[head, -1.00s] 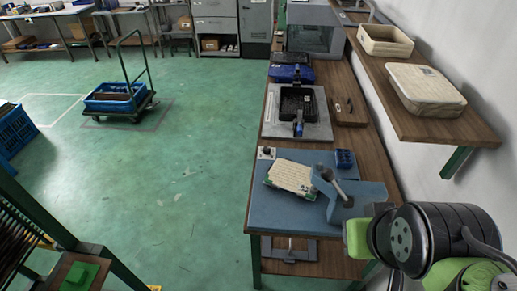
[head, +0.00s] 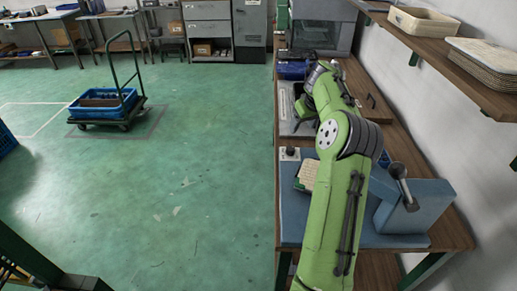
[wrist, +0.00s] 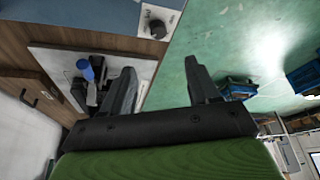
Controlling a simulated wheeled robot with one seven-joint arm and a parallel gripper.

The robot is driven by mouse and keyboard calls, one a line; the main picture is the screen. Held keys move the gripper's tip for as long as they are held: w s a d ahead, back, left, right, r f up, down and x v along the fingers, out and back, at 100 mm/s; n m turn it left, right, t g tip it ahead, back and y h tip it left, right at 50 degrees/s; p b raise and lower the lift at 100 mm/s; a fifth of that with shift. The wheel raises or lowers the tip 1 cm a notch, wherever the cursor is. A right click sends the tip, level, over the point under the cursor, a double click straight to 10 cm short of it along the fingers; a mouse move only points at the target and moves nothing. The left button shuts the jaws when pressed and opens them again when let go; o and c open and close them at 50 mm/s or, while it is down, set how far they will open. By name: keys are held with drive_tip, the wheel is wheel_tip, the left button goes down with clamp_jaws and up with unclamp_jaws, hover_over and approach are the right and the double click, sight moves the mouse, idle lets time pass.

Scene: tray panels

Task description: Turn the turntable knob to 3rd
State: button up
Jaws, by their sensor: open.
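The knob (head: 290,151) is a small black dial on a white plate at the left corner of the blue bench top in the head view. It also shows at the top of the wrist view (wrist: 158,28), with marks on its plate too small to read. My gripper (wrist: 160,75) is open, its two dark fingers spread with nothing between them. It is apart from the knob, which shows beyond the fingertips. In the head view my green arm reaches over the bench, and the gripper is hard to make out near the grey plate.
A blue block with a metal lever (head: 399,172) stands right of my arm. A pale panel (head: 308,176) is partly hidden by the arm. A black fixture with a blue handle (wrist: 86,69) lies left of the fingers.

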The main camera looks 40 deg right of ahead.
sight(291, 148)
drive_tip(key=b+x, duration=0.2)
drive_tip(key=x, duration=1.3)
drive_tip(key=shift+d+f+b, duration=0.15)
drive_tip(key=shift+f+b, duration=0.05)
drive_tip(key=shift+b, duration=0.15)
drive_tip(key=c, duration=1)
